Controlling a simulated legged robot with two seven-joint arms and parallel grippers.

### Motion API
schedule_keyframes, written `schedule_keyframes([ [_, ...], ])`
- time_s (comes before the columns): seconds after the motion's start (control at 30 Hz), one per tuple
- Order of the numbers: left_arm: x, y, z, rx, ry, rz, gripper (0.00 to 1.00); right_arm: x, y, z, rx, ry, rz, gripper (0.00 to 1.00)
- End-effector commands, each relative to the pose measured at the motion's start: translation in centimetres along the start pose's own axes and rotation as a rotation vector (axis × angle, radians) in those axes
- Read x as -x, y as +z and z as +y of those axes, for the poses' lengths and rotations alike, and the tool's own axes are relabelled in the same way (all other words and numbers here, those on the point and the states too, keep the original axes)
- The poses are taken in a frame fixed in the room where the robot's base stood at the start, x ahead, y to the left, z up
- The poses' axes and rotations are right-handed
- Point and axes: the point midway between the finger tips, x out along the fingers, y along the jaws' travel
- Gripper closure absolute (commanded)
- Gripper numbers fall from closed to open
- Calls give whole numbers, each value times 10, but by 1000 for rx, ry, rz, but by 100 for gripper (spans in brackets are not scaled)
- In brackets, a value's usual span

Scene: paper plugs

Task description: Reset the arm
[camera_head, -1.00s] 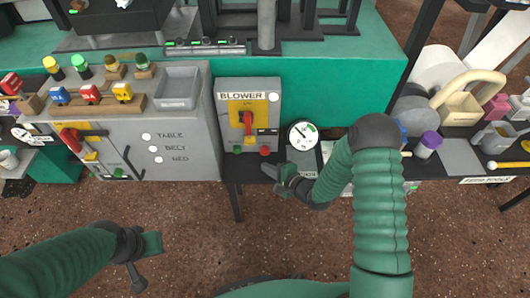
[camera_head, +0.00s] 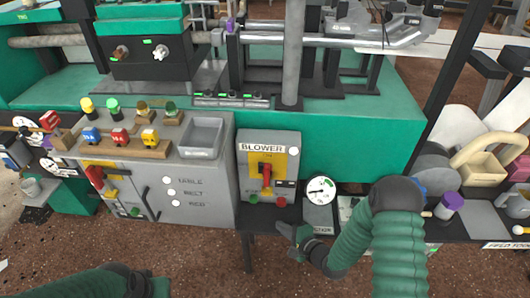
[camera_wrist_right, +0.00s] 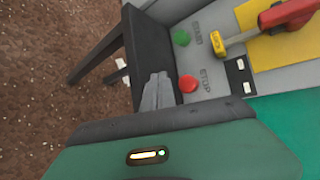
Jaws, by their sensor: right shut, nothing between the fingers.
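My right arm (camera_head: 398,245) comes in from the lower right. Its gripper (camera_head: 284,234) is just below and in front of the grey BLOWER panel (camera_head: 248,170). In the right wrist view its grey fingers (camera_wrist_right: 158,92) are together and empty, near the red STOP button (camera_wrist_right: 188,83). I cannot tell whether they touch anything. The panel's red lever (camera_head: 266,175) points down on a yellow plate, with a green START button (camera_wrist_right: 181,37) to one side. My left arm (camera_head: 75,284) is at the bottom left; its gripper (camera_head: 150,286) is cut by the lower edge and its fingers are hidden.
A grey cabinet (camera_head: 205,207) with coloured switches stands left of the panel. A round gauge (camera_head: 320,190) is on the right. A cluttered tool shelf (camera_head: 480,222) lies further right. Brown floor (camera_head: 195,258) is open in front.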

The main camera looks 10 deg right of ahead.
Motion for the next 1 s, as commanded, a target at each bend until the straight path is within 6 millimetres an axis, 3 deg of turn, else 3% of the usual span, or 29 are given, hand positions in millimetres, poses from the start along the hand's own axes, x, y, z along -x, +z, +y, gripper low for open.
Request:
schedule_keyframes([
  [0.13, 0, 0, 0, 0, 0, 0, 100, 3, -2, -4, 84, 39, 21, 100],
  [0.27, 0, 0, 0, 0, 0, 0, 100, 23, -7, -18, 429, 222, 88, 100],
  [0.4, 0, 0, 0, 0, 0, 0, 100, 80, -6, -30, 874, 531, 104, 100],
  [0.5, 0, 0, 0, 0, 0, 0, 100, 123, 4, -32, 1074, 701, 43, 100],
  [0.67, 0, 0, 0, 0, 0, 0, 100, 184, 32, -28, 1283, 881, -127, 100],
  [0.8, 0, 0, 0, 0, 0, 0, 100, 234, 66, -18, 1417, 961, -333, 100],
  [0.83, 21, -4, 0, 0, 0, -2, 100, 243, 72, -36, 1415, 965, -336, 100],
  [1.0, 77, -19, 0, 0, 0, 1, 100, 265, 86, -84, 1410, 968, -333, 100],
])
